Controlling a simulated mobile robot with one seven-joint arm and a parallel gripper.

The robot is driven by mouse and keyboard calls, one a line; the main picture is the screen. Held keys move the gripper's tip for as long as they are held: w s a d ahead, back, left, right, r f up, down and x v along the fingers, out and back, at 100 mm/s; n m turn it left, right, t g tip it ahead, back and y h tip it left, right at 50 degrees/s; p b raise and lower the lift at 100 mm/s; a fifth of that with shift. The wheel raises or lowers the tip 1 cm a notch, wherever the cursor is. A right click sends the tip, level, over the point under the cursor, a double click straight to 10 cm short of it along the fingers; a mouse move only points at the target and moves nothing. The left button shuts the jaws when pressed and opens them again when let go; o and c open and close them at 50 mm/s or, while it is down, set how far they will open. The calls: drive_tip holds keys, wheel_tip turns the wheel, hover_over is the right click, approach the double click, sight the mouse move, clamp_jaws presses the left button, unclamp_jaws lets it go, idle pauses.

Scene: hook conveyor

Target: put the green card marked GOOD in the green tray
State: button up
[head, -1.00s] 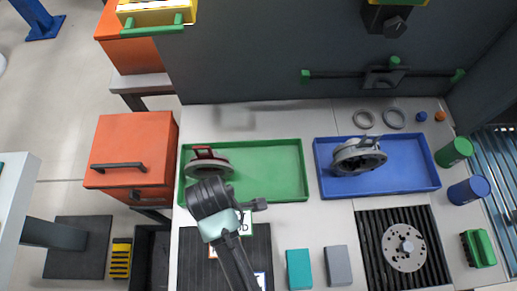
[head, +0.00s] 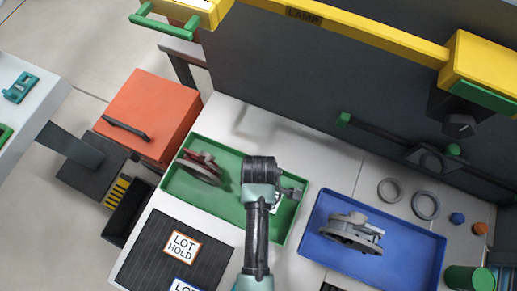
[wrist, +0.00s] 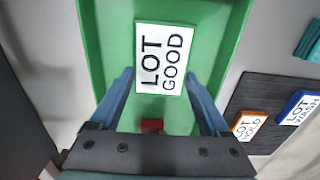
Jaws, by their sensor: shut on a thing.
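The green card marked GOOD (wrist: 163,60) shows its white LOT GOOD face in the wrist view. My gripper (wrist: 161,88) is shut on the card, with one finger along each side. The card is over the green tray (wrist: 215,25); I cannot tell whether it touches the tray floor.
The dark mat (head: 150,255) holds the LOT HOLD card (head: 182,247) and the LOT WASH card (wrist: 304,108). A blue tray (head: 415,244) with a grey part (head: 350,233) stands to the right. A yellow beam (head: 345,30) crosses the back.

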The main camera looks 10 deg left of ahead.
drive_tip(key=shift+w+d+f, duration=0.1)
drive_tip(key=shift+f, duration=2.1)
drive_tip(key=shift+f, duration=0.2)
drive_tip(key=o, duration=1.2)
drive_tip(key=shift+c, duration=0.2)
drive_tip(key=shift+r, duration=0.15)
wheel_tip(320, 180, up, 12)
drive_tip(key=shift+r, duration=0.1)
